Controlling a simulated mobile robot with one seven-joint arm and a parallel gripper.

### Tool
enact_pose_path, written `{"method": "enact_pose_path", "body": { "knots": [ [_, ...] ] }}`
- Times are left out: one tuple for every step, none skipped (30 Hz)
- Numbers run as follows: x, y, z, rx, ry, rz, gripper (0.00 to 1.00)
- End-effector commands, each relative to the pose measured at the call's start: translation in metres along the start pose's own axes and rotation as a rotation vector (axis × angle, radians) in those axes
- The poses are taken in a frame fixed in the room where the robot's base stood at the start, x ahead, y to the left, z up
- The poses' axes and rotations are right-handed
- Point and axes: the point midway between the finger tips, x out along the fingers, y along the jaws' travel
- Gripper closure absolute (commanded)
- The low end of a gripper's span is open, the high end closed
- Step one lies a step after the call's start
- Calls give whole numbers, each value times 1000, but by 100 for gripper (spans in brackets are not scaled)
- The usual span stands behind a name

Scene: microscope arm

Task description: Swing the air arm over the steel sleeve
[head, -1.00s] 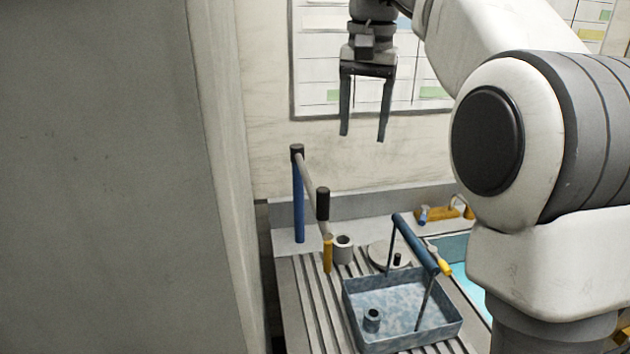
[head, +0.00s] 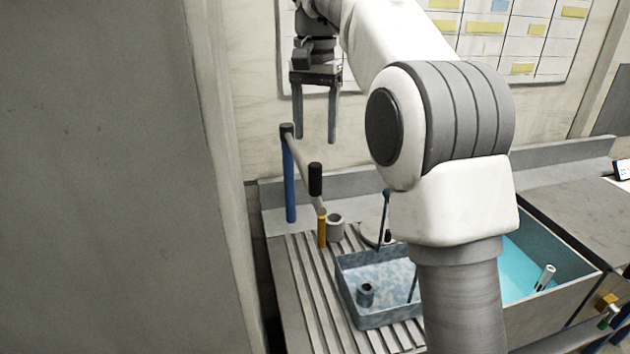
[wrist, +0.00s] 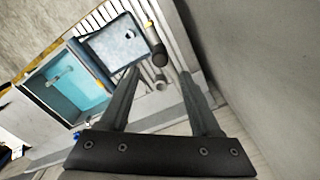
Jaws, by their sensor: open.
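The air arm has an upright blue post (head: 290,180) at the back left of the grooved drainboard. A grey bar runs from its top to a black grip (head: 315,179) with an orange nozzle (head: 321,230) below. A short grey sleeve (head: 336,229) stands just right of the nozzle. In the wrist view the dark grip (wrist: 157,48) shows beyond and between the fingers.
A turquoise-lined sink (head: 535,262) with a pale cylinder (head: 544,277) lies to the right. A round pale disc (head: 371,232) sits behind the tray, partly hidden by my arm. A large grey wall (head: 95,180) closes off the left. A wall chart (head: 505,35) hangs behind.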

Motion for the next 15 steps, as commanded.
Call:
{"method": "enact_pose_path", "body": {
  "knots": [
    [11, 1, 1, 0, -2, 1, 36],
    [17, 1, 1, 0, -2, 1, 36],
    [24, 1, 1, 0, -2, 2, 36],
    [29, 1, 1, 0, -2, 1, 36],
    [35, 1, 1, 0, -2, 2, 36],
    [42, 1, 1, 0, -3, 2, 36],
    [47, 1, 1, 0, -2, 1, 36],
    [53, 1, 1, 0, -3, 2, 36],
    [60, 1, 1, 0, -2, 1, 36],
    [64, 1, 1, 0, -2, 2, 36],
    [69, 1, 1, 0, -2, 1, 36],
    [75, 1, 1, 0, -1, 1, 36],
    [79, 1, 1, 0, -1, 1, 36],
    [83, 1, 1, 1, -1, 1, 36],
    [88, 1, 1, 1, -1, 1, 36]
  ]
}}
